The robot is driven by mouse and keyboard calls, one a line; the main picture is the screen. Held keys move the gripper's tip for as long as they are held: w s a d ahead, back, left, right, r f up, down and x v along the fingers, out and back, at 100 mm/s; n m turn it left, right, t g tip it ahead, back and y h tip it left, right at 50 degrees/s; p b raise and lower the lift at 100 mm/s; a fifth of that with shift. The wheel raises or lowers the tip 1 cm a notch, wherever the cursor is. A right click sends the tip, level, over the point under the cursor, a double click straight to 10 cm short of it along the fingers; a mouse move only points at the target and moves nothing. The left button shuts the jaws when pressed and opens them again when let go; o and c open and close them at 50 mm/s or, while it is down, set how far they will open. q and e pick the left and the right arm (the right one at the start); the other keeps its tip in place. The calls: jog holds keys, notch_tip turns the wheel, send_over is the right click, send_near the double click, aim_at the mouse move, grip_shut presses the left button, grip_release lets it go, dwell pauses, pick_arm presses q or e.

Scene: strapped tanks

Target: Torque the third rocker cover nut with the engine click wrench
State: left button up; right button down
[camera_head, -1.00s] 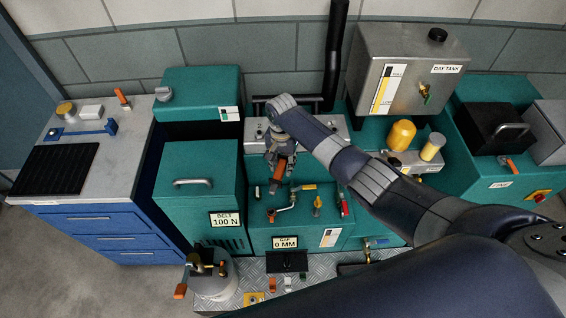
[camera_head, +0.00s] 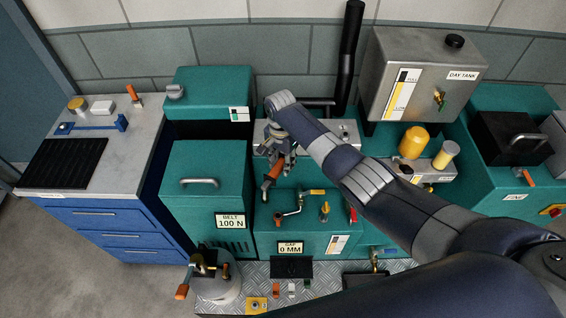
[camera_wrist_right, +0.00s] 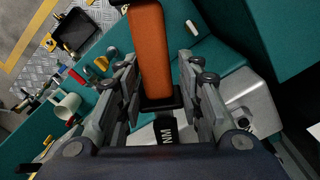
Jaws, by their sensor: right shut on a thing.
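My right gripper (camera_head: 279,155) is shut on the orange handle of the click wrench (camera_head: 272,174). In the right wrist view the gripper (camera_wrist_right: 158,90) has its fingers on both sides of the wrench (camera_wrist_right: 150,45), near a black collar and a dark part lettered "NM". The wrench hangs tilted in front of the silver rocker cover (camera_head: 346,133), over the green engine block; I see no contact between them. The silver cover also shows in the wrist view (camera_wrist_right: 250,98). The gripper and forearm hide part of the cover, and I cannot make out its nuts. My left gripper is out of view.
The steel day tank (camera_head: 415,80) and black pipe (camera_head: 348,60) stand behind. The blue-drawered bench (camera_head: 142,120) is at left. A grey canister (camera_head: 217,287) stands at the front.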

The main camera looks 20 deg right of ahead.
jog(key=shift+w+a+r+m+b, duration=0.1)
jog(key=shift+w+a+m+b, duration=0.8)
jog(key=shift+w+b, duration=0.25)
jog(key=shift+m, duration=0.5)
jog(key=shift+w+a+r+p, duration=0.15)
jog(key=shift+r+p, duration=0.35)
jog(key=shift+r, duration=0.3)
jog(key=shift+w+a+r+p, duration=0.1)
jog(key=shift+w+r+p, duration=0.1)
jog(key=shift+r+p, duration=0.45)
jog(key=shift+w+a+r+p, duration=0.15)
jog(key=shift+r+p, duration=0.15)
jog(key=shift+r, duration=0.7)
jog(key=shift+d+r, duration=0.1)
jog(key=shift+r, duration=0.05)
